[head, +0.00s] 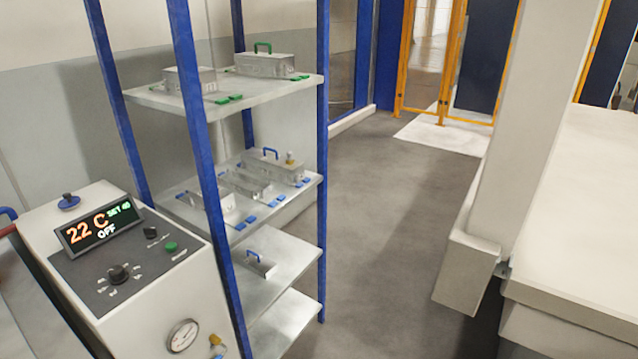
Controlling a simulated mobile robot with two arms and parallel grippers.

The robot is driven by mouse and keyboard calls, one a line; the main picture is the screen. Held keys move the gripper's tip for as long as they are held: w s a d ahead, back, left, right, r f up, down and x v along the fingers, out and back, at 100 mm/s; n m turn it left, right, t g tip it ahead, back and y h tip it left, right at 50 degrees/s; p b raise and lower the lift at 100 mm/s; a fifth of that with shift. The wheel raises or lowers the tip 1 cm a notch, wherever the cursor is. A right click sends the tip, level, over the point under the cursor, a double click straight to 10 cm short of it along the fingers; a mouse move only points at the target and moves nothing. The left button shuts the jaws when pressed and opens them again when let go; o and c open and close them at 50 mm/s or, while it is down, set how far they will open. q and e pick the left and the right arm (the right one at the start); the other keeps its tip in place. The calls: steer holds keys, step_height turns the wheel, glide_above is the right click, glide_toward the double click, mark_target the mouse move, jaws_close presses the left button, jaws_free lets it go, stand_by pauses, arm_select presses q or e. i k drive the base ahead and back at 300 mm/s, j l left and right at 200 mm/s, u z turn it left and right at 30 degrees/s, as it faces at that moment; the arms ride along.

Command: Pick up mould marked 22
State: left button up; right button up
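Metal block-shaped moulds stand on a rack with blue posts. On the upper shelf (160,97) are a mould with a green handle (265,64) and a grey mould without a visible handle (190,79), with green tags in front. On the middle shelf (310,182) are several moulds with blue tags, including one with a blue handle (272,168). A small piece with a blue handle (260,264) sits on the lower shelf. The mould markings are too small to read, so I cannot tell which is 22. Neither gripper is in view.
A control box (125,325) with knobs and a gauge stands at the front left; its display (98,227) reads 22 C, SET 40, OFF. Grey floor (385,220) is clear right of the rack. A pale column (525,130) and a white surface (585,230) are at right.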

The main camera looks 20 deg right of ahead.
mark_target(259, 190)
steer(key=z, duration=0.25)
steer(key=u, duration=0.4)
steer(key=i+l+u, duration=0.2)
steer(key=u, duration=0.2)
steer(key=i+l+u, duration=0.15)
steer(key=l+u, duration=0.2)
steer(key=i+l+u, duration=0.1)
steer(key=l+u, duration=0.3)
steer(key=j, duration=0.1)
